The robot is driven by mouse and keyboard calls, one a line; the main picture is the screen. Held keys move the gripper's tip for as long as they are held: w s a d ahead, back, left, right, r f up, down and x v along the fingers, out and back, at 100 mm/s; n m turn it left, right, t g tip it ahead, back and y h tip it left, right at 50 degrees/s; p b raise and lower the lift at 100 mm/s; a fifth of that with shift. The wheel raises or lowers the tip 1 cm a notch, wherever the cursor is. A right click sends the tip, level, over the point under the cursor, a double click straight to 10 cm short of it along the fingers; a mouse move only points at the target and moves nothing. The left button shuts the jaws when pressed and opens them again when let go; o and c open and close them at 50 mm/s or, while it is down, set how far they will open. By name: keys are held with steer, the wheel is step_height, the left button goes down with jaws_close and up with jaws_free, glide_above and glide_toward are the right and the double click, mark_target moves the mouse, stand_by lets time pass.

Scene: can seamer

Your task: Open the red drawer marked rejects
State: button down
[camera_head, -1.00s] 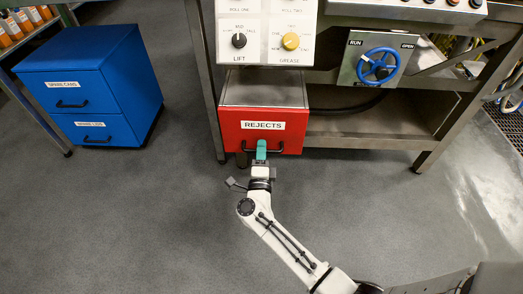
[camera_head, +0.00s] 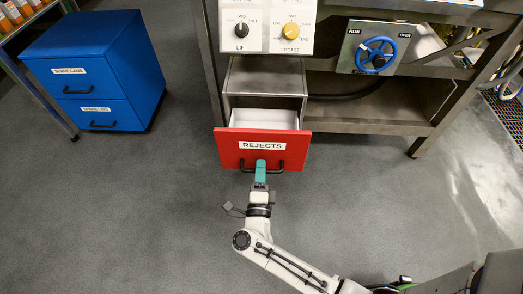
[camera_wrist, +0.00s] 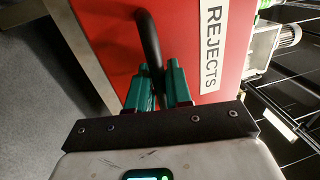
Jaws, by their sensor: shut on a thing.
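The red drawer (camera_head: 230,150) marked REJECTS stands partly open under the machine bench, its light inside (camera_head: 265,117) showing behind the red front. My gripper (camera_head: 261,166) is shut on the drawer's dark bar handle (camera_head: 247,170), near the middle of the bar. In the wrist view, the green fingers of my gripper (camera_wrist: 160,90) sit on both sides of the handle (camera_wrist: 149,42), against the red front (camera_wrist: 105,32). The inside of the drawer is only partly seen, and no contents show in it.
A blue cabinet (camera_head: 130,61) with two drawers stands at the left. The control panel (camera_head: 265,25) with two knobs is above the red drawer, and a blue handwheel (camera_head: 376,55) is to its right. Grey floor (camera_head: 130,200) lies clear in front and to the left.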

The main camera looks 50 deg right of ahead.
steer(key=shift+r+v, duration=0.15)
steer(key=shift+v, duration=0.5)
steer(key=shift+r+v, duration=0.1)
steer(key=shift+v, duration=0.55)
steer(key=c, duration=1.2)
jaws_free()
steer(key=v, duration=1)
steer(key=shift+s+a+p, duration=0.25)
steer(key=shift+a+p, duration=0.05)
steer(key=shift+p, duration=0.15)
steer(key=shift+w, duration=0.1)
